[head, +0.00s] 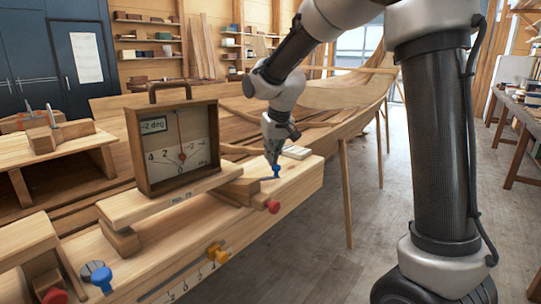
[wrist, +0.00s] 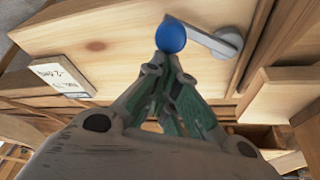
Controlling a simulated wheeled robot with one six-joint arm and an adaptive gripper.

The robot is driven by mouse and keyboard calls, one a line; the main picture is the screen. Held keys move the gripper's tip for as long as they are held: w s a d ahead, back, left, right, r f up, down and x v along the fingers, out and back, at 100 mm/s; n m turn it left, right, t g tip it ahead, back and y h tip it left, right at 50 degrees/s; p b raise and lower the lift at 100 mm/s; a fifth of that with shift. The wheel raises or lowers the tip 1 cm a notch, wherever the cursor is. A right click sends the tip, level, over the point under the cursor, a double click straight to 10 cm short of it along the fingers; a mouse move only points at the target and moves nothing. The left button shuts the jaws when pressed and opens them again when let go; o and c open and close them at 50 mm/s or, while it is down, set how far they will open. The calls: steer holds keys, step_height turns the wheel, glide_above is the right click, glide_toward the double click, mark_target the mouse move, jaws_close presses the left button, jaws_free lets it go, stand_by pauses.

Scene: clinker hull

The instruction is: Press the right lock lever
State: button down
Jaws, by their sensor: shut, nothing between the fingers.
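The right lock lever is a grey bar with a blue ball knob (head: 276,172) on the right end of the wooden bench. In the wrist view its blue knob (wrist: 171,36) stands just beyond my fingertips, and its grey arm (wrist: 212,42) runs right to a round pivot. My gripper (head: 274,158) points down at the knob from above, with its fingers together and empty. The fingertips (wrist: 167,58) look very close to the knob; I cannot tell whether they touch. The left lock lever (head: 101,277), also blue-knobbed, lies at the lower left.
A wooden-framed gauge (head: 176,148) reading "-2 deg" stands on a plank left of my gripper. Red knobs (head: 273,206) and a yellow slider (head: 215,252) sit along the bench front. A white label card (wrist: 62,77) lies near the lever.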

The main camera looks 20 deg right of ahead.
mark_target(277, 166)
steer(key=shift+s+d+m, duration=0.1)
steer(key=shift+s+m, duration=0.15)
steer(key=shift+m, duration=0.15)
steer(key=shift+s+d+m+h, duration=0.1)
steer(key=shift+s+m+h, duration=0.2)
steer(key=shift+s+m, duration=0.3)
steer(key=shift+s+d, duration=0.2)
steer(key=shift+s, duration=0.9)
steer(key=s+m, duration=0.1)
steer(key=m+h, duration=0.1)
steer(key=m, duration=0.1)
steer(key=shift+s+a, duration=0.15)
steer(key=shift+s, duration=0.25)
steer(key=shift+s+a, duration=0.2)
steer(key=shift+s, duration=0.3)
steer(key=shift+s+a, duration=0.2)
steer(key=shift+s, duration=0.35)
